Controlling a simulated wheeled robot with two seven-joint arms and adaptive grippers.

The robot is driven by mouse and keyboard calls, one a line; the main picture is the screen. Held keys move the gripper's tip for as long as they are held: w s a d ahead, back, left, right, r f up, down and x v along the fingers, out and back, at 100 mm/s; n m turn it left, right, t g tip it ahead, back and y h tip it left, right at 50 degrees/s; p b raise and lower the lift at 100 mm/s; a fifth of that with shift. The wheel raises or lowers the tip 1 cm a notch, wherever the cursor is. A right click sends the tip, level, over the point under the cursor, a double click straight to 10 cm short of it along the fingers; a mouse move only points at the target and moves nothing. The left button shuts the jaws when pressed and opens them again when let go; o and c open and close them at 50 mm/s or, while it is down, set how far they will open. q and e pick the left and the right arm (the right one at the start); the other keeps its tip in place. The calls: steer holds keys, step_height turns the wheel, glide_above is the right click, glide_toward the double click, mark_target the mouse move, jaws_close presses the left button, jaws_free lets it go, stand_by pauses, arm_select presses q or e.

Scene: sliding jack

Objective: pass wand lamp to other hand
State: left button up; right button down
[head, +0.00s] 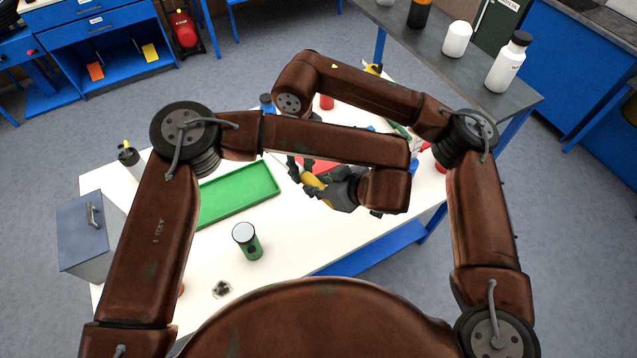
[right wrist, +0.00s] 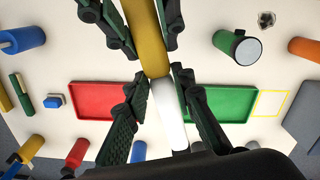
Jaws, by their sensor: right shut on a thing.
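The wand lamp, a yellow rod with a white section, is held above the table; its yellow part (head: 312,181) shows in the head view, and its white part (right wrist: 170,115) is near the right wrist camera. My right gripper (right wrist: 165,88) is shut on the lamp around the white section and is mostly hidden by my left forearm in the head view. My left gripper (head: 325,189) comes from the opposite side, its fingers (right wrist: 149,48) flanking the yellow part in the right wrist view. Whether they press on it is unclear.
A green tray (head: 235,194) and a partly hidden red tray (right wrist: 103,101) lie on the white table. A green container with a pale lid (head: 246,242) stands near the front. A grey box (head: 86,235) is at left. Several bottles and cylinders stand around the trays.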

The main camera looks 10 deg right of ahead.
arm_select(q)
steer(key=shift+d, duration=0.1)
jaws_close()
arm_select(e)
steer(key=shift+s+a, duration=0.1)
steer(key=c, duration=1.6)
jaws_free()
steer(key=shift+r, duration=0.1)
